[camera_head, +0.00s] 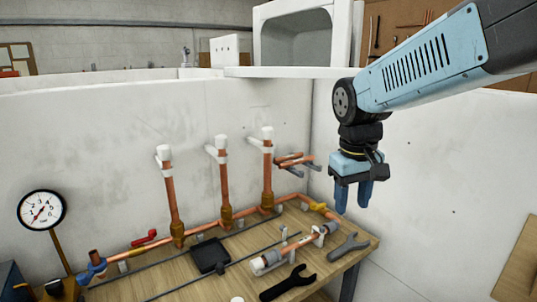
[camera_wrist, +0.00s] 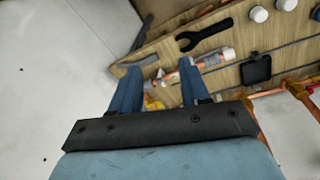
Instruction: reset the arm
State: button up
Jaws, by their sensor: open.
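My gripper (camera_head: 353,197) hangs from my blue arm at the right of the head view, pointing down. Its two blue fingers are apart, with nothing between them. It is above the right end of the workbench, in front of the pale wall. In the wrist view my gripper (camera_wrist: 160,80) shows its spread fingers, with the bench farther below. The wooden bench (camera_head: 190,270) bears copper pipework (camera_head: 225,188) with three white-capped risers. A short copper pipe piece (camera_head: 295,248) with white fittings lies near the bench's right end.
A black wrench (camera_head: 287,284) and a grey wrench (camera_head: 348,246) lie on the bench. A black square tray (camera_head: 209,257) lies left of them. A pressure gauge (camera_head: 41,210) stands at left. A white wall (camera_head: 420,190) runs along the right; the air around my gripper is clear.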

jog(key=s+d+r+m+t, duration=0.2)
jog(key=s+d+m+t, duration=0.1)
jog(key=s+d, duration=0.3)
jog(key=shift+s+r+t+y, duration=0.4)
jog(key=shift+s+t, duration=0.3)
jog(key=shift+s, duration=0.2)
jog(key=shift+d, duration=0.1)
dwell(2.4)
